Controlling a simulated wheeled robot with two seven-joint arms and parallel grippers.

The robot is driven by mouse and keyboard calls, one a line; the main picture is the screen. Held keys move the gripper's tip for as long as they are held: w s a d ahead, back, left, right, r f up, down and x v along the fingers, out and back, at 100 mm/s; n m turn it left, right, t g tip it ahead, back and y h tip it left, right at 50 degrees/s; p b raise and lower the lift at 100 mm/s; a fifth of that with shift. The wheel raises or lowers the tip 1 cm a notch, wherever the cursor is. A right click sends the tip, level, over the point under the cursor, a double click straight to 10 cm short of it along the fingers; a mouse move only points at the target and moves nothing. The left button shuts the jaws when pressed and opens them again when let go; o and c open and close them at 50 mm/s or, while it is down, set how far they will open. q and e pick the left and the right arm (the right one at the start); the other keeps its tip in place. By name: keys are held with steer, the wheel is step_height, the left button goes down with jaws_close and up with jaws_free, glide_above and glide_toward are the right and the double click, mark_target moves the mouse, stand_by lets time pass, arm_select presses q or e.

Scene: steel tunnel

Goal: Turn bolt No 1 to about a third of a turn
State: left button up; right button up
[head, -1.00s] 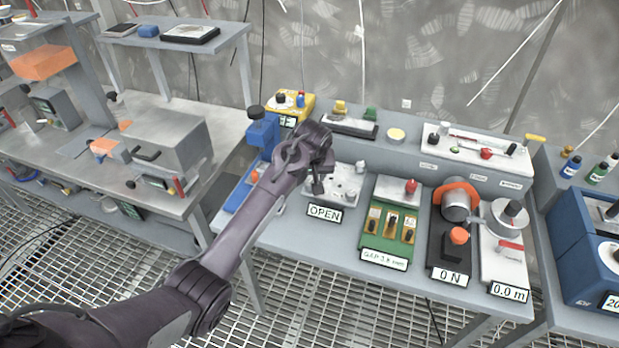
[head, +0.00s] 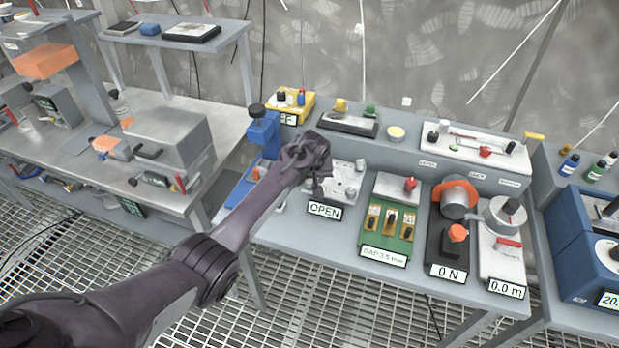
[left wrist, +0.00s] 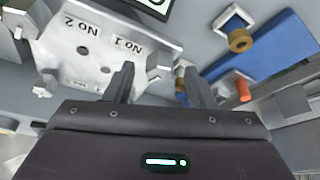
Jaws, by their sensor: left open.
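The light metal plate (head: 347,180) with bolts stands on the middle bench, behind a sign reading OPEN (head: 324,210). In the left wrist view the plate (left wrist: 95,60) appears upside down, with the marks No 1 and No 2. My left gripper (head: 320,188) is over the left part of the plate and hides some of it. In the left wrist view its two fingers (left wrist: 160,85) are apart, near the No 1 mark. A small pale fitting (left wrist: 181,62) shows between and beyond the fingers; I cannot tell whether it is bolt No 1. My right gripper is not in view.
A blue clamp stand (head: 264,135) is just left of the plate. The green gap block (head: 388,222) and the black force unit (head: 449,250) are to the right. A raised shelf (head: 400,150) with tools runs behind.

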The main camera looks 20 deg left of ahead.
arm_select(q)
steer(key=c, duration=1)
steer(key=shift+m, duration=0.3)
